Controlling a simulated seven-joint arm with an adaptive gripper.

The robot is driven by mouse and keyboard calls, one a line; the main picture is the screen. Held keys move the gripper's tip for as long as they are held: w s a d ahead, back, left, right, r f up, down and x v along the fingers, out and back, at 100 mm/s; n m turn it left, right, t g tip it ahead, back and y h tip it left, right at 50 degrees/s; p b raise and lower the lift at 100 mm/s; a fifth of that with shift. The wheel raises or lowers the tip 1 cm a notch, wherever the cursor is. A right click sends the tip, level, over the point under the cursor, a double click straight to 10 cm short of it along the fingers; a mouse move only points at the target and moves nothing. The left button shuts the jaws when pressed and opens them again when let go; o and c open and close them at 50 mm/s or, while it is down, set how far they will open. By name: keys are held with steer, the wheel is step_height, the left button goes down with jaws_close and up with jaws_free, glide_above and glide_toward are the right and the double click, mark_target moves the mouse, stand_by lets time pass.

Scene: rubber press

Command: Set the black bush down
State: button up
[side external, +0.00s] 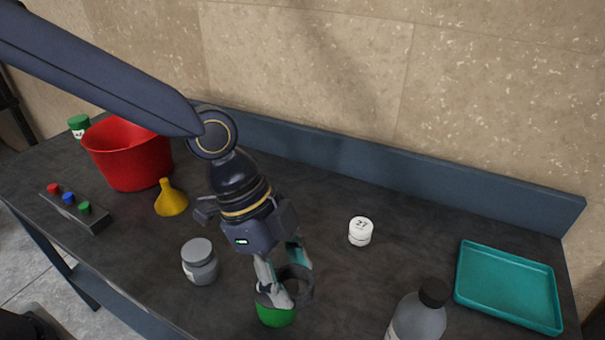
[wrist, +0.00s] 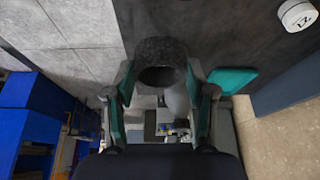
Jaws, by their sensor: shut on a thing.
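The black bush (side external: 305,289) is a short, thick ring. My gripper (side external: 284,288) is shut on it near the front edge of the dark bench. The bush (wrist: 160,50) also shows between the fingers of my gripper (wrist: 160,88) in the wrist view, with its hole visible. In the side view the fingers and bush overlap a green round thing (side external: 277,317) just below them. I cannot tell whether the bush touches that thing or is above it.
A grey jar (side external: 199,262) stands left of my gripper, and a white round container (side external: 360,232) is behind right. A grey bottle (side external: 415,320) and teal tray (side external: 508,284) are at right. A yellow funnel (side external: 171,199), red bucket (side external: 128,155) and button box (side external: 77,208) are left.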

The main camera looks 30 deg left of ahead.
steer(key=w+d+f, duration=0.2)
steer(key=w+f, duration=0.1)
steer(key=w+d+f, duration=0.3)
steer(key=w+f, duration=0.1)
steer(key=w+d+f, duration=0.3)
steer(key=f, duration=0.1)
steer(key=shift+w+f, duration=0.25)
steer(key=shift+w, duration=0.1)
steer(key=shift+w+d+f, duration=0.1)
steer(key=shift+d+f, duration=0.05)
steer(key=shift+f, duration=0.05)
steer(key=shift+w+d+f, duration=0.1)
steer(key=shift+w+f, duration=0.05)
steer(key=shift+f, duration=1.5)
steer(key=shift+f, duration=0.1)
steer(key=o, duration=1)
